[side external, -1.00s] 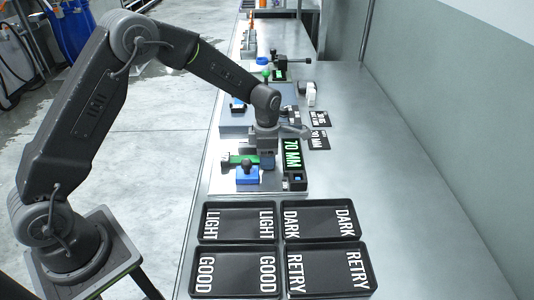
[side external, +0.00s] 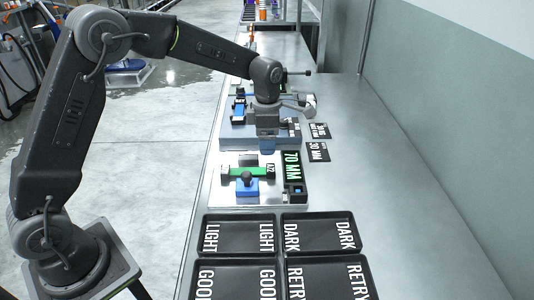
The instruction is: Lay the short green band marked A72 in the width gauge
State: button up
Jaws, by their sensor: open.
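The short green band (side external: 249,171) lies across the width gauge in the side view, between two dark end pieces. White characters show at its right end, but only "72" is partly legible. The width gauge has a blue block (side external: 247,187) with a black knob in front of the band. Its upright display (side external: 291,166) reads 70 MM in green. My gripper (side external: 267,149) is open, pointing down, behind and above the band's right end, and apart from it. Its fingertips are small and partly lost against the grey fixture behind.
Black trays marked LIGHT (side external: 239,252), DARK (side external: 320,251), GOOD and RETRY stand in front. Another station with a grey base (side external: 232,133) and a blue part is behind my gripper. Two black cards (side external: 318,152) lie to the right. The bench's right side is clear.

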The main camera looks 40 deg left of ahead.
jog(key=s+r+m+t, duration=0.3)
jog(key=s+r+m, duration=1)
jog(key=s+r, duration=0.1)
jog(key=s+f+m+t, duration=0.1)
jog(key=s+m+t, duration=0.1)
jog(key=s+m, duration=1.2)
jog(key=shift+s+a+f+t, duration=0.15)
jog(key=shift+a+f+t, duration=0.15)
